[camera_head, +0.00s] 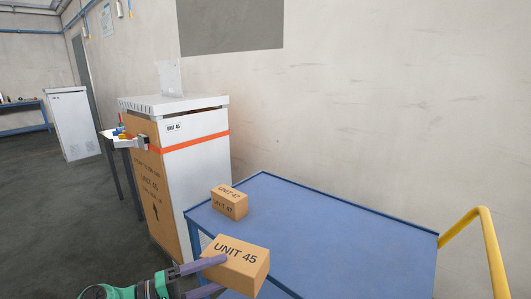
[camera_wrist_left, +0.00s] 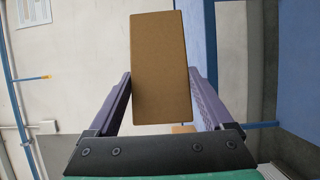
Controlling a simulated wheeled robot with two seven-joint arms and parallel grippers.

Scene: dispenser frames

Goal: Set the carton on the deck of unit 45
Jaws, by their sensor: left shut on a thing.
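My left gripper (camera_head: 222,273) is shut on a brown carton (camera_head: 241,264) marked UNIT 45, with one purple finger on each side. It holds the carton at the front edge of the blue cart; whether it touches the cart I cannot tell. The carton also fills the middle of the left wrist view (camera_wrist_left: 161,65) between the fingers. Unit 45 (camera_head: 195,133) is a white cabinet with a UNIT 45 label, an orange strap and a printed brown panel on its left side. Its flat white top (camera_head: 172,103) carries a clear upright plate at the back. My right gripper is not in view.
The blue cart (camera_head: 330,235) stands right of the cabinet, with a yellow handle (camera_head: 490,245). Another carton (camera_head: 229,203), marked UNIT 47, sits on its left part. Another white cabinet (camera_head: 72,125) stands farther back.

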